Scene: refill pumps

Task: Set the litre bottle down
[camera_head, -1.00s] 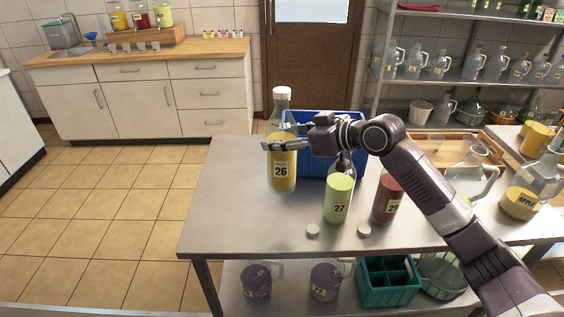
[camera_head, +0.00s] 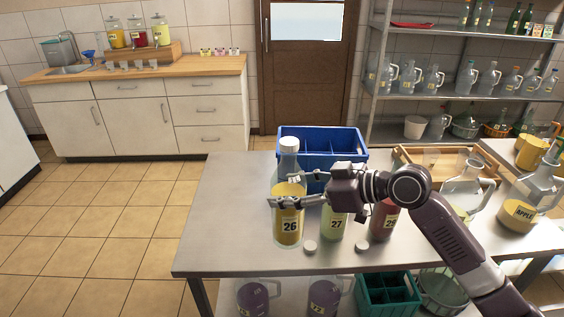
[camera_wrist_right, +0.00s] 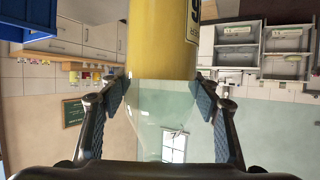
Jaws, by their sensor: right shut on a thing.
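The litre bottle (camera_head: 288,222), numbered 26, has a white cap, a clear upper part and yellow liquid below. It stands upright in my right gripper (camera_head: 283,190), near the left part of the steel table (camera_head: 225,225). I cannot tell whether its base touches the tabletop. In the right wrist view the bottle (camera_wrist_right: 163,40) passes between the two fingers of my right gripper (camera_wrist_right: 162,98), whose pads press its clear part from both sides. My left gripper is out of view.
Green bottle 27 (camera_head: 334,225) and red bottle 29 (camera_head: 383,222) stand close by on the right, partly behind my arm. Two loose caps (camera_head: 310,248) (camera_head: 362,248) lie in front. A blue crate (camera_head: 345,152) stands behind. The tabletop's left side is clear.

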